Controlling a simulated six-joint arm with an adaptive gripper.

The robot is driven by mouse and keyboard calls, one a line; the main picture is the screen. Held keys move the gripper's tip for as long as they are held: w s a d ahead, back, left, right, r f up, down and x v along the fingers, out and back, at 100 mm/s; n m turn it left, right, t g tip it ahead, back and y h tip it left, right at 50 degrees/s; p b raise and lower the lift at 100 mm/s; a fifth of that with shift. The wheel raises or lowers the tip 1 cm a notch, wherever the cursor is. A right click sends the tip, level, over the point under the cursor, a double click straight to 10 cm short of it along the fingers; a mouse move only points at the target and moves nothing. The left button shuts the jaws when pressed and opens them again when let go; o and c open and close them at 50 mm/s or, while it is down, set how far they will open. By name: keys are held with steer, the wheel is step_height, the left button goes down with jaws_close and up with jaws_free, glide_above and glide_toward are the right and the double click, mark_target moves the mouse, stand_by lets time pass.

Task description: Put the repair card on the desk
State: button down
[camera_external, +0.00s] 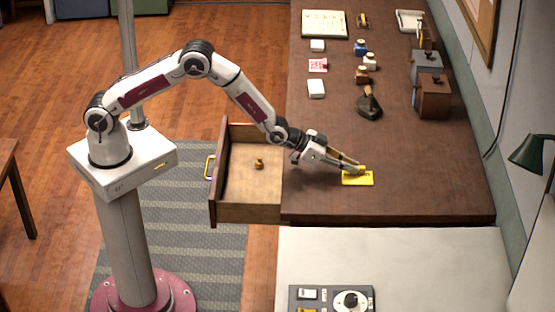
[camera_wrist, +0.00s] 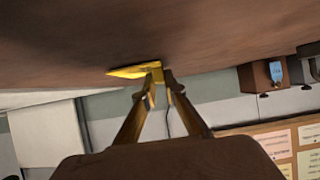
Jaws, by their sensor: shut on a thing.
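The yellow repair card (camera_external: 358,180) is at the brown desk (camera_external: 430,180), near its front end. My gripper (camera_external: 360,167) is over the card's upper edge, with its fingers shut on it. In the wrist view the fingertips (camera_wrist: 158,78) close around the card (camera_wrist: 130,72), which shows edge-on close to the desk surface (camera_wrist: 60,35). I cannot tell whether the card touches the desk or hangs just above it. The open drawer (camera_external: 256,210) at the desk's left side holds a small brass-coloured object (camera_external: 259,163).
Ink bottles (camera_external: 361,47), small white boxes (camera_external: 316,88) and a dark stand (camera_external: 369,105) stand farther back on the desk. Small cabinets (camera_external: 432,97) line the wall side. A white counter (camera_external: 420,265) with a dark device (camera_external: 331,299) lies in front. The desk around the card is clear.

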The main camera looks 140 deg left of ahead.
steer(key=shift+f, duration=0.15)
steer(key=c, duration=2.1)
jaws_free()
steer(key=shift+r, duration=0.2)
steer(key=shift+v, duration=5.95)
steer(key=shift+d, duration=0.1)
